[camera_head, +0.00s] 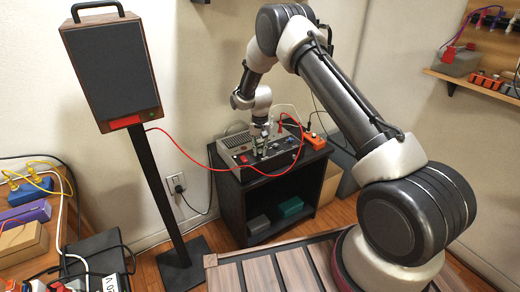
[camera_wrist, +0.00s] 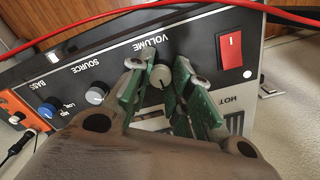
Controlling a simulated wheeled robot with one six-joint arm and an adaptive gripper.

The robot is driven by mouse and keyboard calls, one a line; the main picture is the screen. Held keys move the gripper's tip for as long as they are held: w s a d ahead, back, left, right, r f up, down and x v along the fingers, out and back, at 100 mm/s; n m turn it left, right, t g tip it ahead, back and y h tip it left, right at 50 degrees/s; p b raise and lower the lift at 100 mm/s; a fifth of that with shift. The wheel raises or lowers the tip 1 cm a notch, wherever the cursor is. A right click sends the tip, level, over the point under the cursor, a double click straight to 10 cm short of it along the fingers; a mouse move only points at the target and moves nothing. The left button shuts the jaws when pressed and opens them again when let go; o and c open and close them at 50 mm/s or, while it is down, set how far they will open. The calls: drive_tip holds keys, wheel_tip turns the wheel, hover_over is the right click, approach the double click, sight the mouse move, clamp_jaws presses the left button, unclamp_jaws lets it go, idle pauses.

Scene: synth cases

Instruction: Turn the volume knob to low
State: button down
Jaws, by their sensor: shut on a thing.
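The volume knob (camera_wrist: 161,76) is grey-white with a pale pointer line, under the upside-down VOLUME label on the black front panel (camera_wrist: 112,57) of a synth or amplifier unit. My gripper (camera_wrist: 161,88) has its green-padded fingers on either side of this knob and is shut on it. In the head view the unit (camera_head: 229,150) sits on a black stand, and my gripper (camera_head: 259,139) reaches down to it. The knob is too small to tell in that view. Its exact setting marks are not readable in the wrist view.
Beside the volume knob are a red switch (camera_wrist: 230,50), a SOURCE knob (camera_wrist: 97,92) and a blue BASS knob (camera_wrist: 47,110). A red cable (camera_wrist: 150,10) runs past the panel. A speaker (camera_head: 110,70) stands to the left, and the black stand (camera_head: 262,190) holds the unit.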

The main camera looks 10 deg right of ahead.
sight(260, 150)
drive_tip(key=n, duration=0.6)
drive_tip(key=shift+n, duration=2.7)
drive_tip(key=c, duration=1.3)
unclamp_jaws()
drive_tip(key=shift+o, duration=0.2)
drive_tip(key=shift+r, duration=0.1)
wheel_tip(260, 150, up, 12)
